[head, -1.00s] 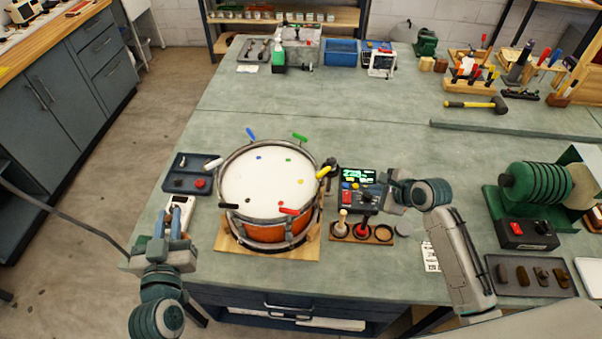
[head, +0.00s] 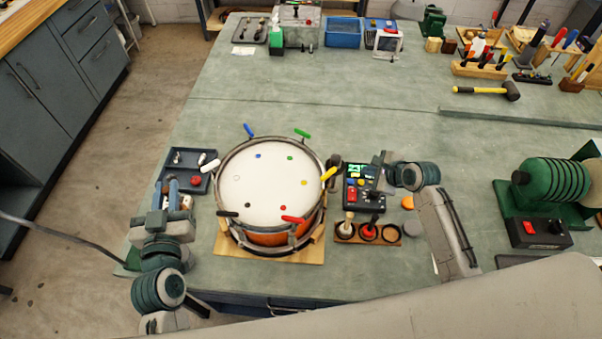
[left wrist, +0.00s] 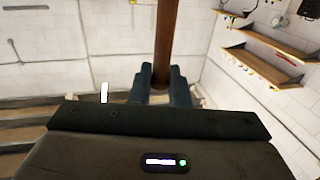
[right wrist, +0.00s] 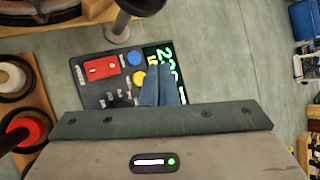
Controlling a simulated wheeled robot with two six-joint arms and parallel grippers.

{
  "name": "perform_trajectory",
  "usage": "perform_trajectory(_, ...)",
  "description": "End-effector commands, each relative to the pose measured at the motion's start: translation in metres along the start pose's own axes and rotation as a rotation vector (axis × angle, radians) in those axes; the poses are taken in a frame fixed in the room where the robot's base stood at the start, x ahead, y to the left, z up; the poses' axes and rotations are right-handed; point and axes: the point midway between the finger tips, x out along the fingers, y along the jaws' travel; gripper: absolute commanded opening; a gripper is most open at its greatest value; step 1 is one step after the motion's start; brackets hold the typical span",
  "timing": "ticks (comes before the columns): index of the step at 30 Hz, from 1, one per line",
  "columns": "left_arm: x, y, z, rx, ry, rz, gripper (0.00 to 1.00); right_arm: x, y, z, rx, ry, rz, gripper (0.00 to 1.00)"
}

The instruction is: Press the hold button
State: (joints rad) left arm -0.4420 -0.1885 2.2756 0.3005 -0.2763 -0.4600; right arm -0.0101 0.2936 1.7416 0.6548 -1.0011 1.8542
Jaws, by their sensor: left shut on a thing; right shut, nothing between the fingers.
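A dark control box (head: 351,206) with a green-lit display (head: 356,170) stands right of the drum. In the right wrist view, the box (right wrist: 88,92) carries a red rectangular button (right wrist: 101,67), a blue round button (right wrist: 136,59) and a yellow round button (right wrist: 139,78). I cannot read which is hold. My right gripper (right wrist: 162,72) is shut and empty; its tips are over the box beside the yellow button, covering part of the display. Contact cannot be told. My left gripper (head: 181,190) is shut on a brown rod (left wrist: 166,40), seen in the left wrist view.
The drum (head: 266,185), with coloured handles around its rim, stands between my arms.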

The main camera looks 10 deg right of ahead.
Motion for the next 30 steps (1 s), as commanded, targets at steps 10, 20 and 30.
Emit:
perform_trajectory(10, 0.0, 0.0, 0.01, 0.0, 0.001, 0.0, 0.0, 0.025, 0.018, -0.018, 0.0, 0.0, 0.0, 0.0)
perform_trajectory(20, 0.0, 0.0, 0.011, 0.0, 0.001, 0.0, 0.0, 0.027, 0.019, -0.02, 0.0, 0.0, -0.001, 0.0)
perform_trajectory(30, 0.0, 0.0, 0.011, 0.0, 0.001, 0.0, 0.0, 0.027, 0.019, -0.019, -0.001, 0.0, -0.001, 0.0)
